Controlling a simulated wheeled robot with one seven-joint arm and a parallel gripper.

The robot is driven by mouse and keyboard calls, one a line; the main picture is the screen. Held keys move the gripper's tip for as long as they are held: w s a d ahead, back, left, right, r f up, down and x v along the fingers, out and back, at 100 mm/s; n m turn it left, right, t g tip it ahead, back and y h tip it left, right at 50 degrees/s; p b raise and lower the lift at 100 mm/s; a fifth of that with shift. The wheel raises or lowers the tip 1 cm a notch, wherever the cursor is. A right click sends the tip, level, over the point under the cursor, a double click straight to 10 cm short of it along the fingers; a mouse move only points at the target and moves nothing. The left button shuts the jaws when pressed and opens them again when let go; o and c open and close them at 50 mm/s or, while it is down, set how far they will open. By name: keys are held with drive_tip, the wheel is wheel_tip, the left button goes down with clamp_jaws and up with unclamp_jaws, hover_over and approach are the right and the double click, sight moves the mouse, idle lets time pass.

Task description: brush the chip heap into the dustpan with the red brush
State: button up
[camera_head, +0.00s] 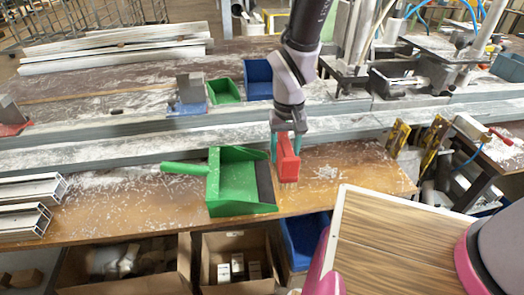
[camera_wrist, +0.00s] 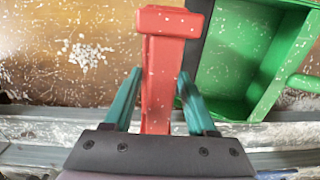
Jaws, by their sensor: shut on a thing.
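My gripper (camera_head: 287,137) is shut on the red brush (camera_head: 287,160) and holds it upright, bristles down, just right of the dustpan's dark lip. In the wrist view the red brush (camera_wrist: 165,60) stands between the teal fingers (camera_wrist: 158,100). The green dustpan (camera_head: 238,180) lies on the wooden bench with its handle to the left and its open side to the right. It also shows at the right of the wrist view (camera_wrist: 232,50). The pale chip heap (camera_head: 327,172) lies right of the brush, apart from it; in the wrist view the heap (camera_wrist: 85,55) is at the left.
A grey metal profile rail (camera_head: 120,150) runs behind the dustpan. Metal profile pieces (camera_head: 30,190) lie at the left. Yellow clamps (camera_head: 398,137) stand at the right. Green (camera_head: 223,90) and blue (camera_head: 258,78) bins stand at the back. Loose chips are scattered over the bench.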

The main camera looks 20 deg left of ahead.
drive_tip(key=w+d, duration=0.4)
drive_tip(key=d, duration=0.2)
drive_tip(key=w+d+f, duration=0.1)
drive_tip(key=w+d, duration=0.3)
drive_tip(key=d, duration=0.3)
drive_tip(key=w+d, duration=0.4)
drive_tip(key=d, duration=0.3)
drive_tip(key=shift+d+f, duration=0.15)
drive_tip(key=shift+f, duration=0.35)
drive_tip(key=shift+f, duration=0.55)
drive_tip(key=shift+s+a, duration=0.6)
drive_tip(key=shift+a, duration=0.35)
drive_tip(key=shift+s+a, duration=0.55)
drive_tip(key=shift+a, duration=0.4)
drive_tip(key=shift+s+a, duration=0.6)
drive_tip(key=shift+a, duration=0.35)
drive_tip(key=shift+s+a, duration=0.55)
drive_tip(key=shift+a, duration=0.35)
